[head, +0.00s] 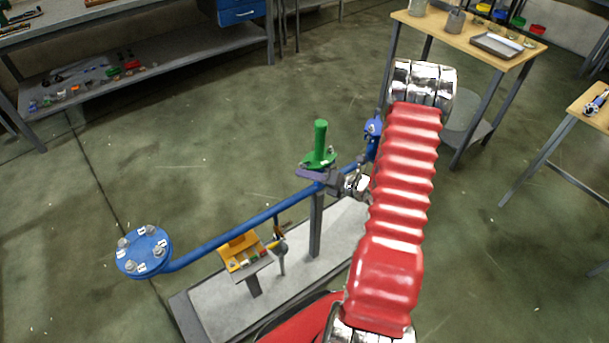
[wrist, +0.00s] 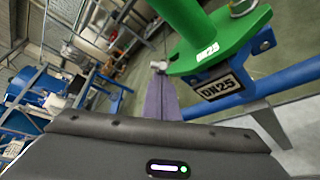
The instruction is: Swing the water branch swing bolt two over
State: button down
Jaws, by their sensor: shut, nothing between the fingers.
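The water branch is a blue pipe (head: 235,232) with a green flange and upright green stub (head: 320,145) on it. The green flange (wrist: 222,52) carries a DN25 label in the wrist view, above a blue flange part (wrist: 218,88) with the same label. A silver bolt head (wrist: 243,8) sits at the green flange's far edge. A small silver bolt end (wrist: 158,66) shows at its left edge, just beyond my fingertips. My gripper (head: 303,174) is shut and empty, its purple-grey fingers (wrist: 160,98) beside the flange. Contact with the bolt cannot be told. Which bolt is two is unclear.
A blue flange (head: 144,250) with several bolts ends the pipe at left. Benches stand farther back; open floor lies left.

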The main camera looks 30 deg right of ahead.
jog(key=s, duration=0.9)
jog(key=shift+s+d, duration=0.2)
jog(key=shift+d, duration=0.15)
dwell(0.4)
jog(key=shift+r, duration=0.15)
